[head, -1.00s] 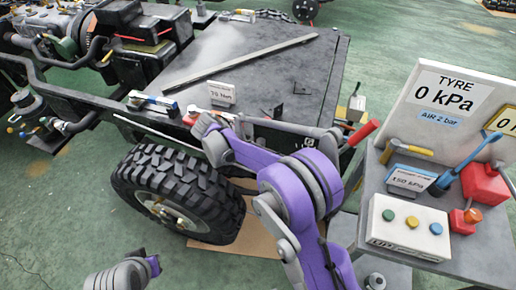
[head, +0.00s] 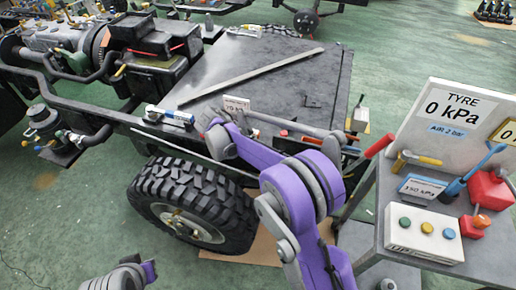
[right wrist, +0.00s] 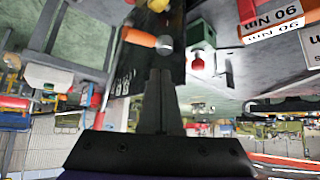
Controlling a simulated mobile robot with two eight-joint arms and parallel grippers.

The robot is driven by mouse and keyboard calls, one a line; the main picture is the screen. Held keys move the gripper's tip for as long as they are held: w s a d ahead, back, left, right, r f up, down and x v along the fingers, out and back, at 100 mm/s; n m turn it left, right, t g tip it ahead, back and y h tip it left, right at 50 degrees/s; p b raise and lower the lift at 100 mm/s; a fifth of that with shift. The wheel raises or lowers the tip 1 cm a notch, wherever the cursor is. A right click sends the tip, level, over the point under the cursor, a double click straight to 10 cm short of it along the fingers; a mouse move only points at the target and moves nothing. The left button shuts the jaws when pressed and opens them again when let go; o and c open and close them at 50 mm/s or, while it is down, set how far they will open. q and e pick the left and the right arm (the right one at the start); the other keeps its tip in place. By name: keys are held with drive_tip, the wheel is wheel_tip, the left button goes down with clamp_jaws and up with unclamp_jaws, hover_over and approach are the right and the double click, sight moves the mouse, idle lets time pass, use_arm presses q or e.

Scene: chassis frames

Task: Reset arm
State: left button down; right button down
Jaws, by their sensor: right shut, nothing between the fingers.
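My right arm (head: 290,185), purple and grey, reaches from the lower right up over the near edge of the chassis. Its far end is near the small sign on the deck, and the fingers are hard to make out there. In the right wrist view my right gripper (right wrist: 162,78) shows black fingers closed together with nothing between them. A short grey and purple part of my left arm (head: 125,274) shows at the bottom left; its gripper is out of view.
The chassis deck (head: 270,75) carries a blue-handled tool (head: 170,115) and a bar (head: 245,77). A wheel (head: 190,205) stands below. At right, a grey cart (head: 480,262) holds a TYRE 0 kPa panel (head: 465,105), a button box (head: 424,232) and a red can (head: 487,190).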

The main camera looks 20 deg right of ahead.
drive_tip(key=shift+r, duration=0.1)
drive_tip(key=shift+d, duration=0.1)
idle(0.4)
drive_tip(key=s+r+n+t+y, duration=0.2)
drive_tip(key=s+r+n+y, duration=0.3)
drive_tip(key=s+n, duration=0.6)
drive_tip(key=s+a+f+n+t+y, duration=0.1)
drive_tip(key=s+a+n, duration=0.1)
drive_tip(key=s, duration=0.7)
drive_tip(key=s+a+f+n+t+y, duration=0.1)
drive_tip(key=s+n, duration=0.3)
drive_tip(key=s, duration=0.5)
drive_tip(key=shift+a+n+t+y, duration=0.45)
drive_tip(key=shift+t+y, duration=0.25)
drive_tip(key=shift+y, duration=0.1)
drive_tip(key=shift+d, duration=0.1)
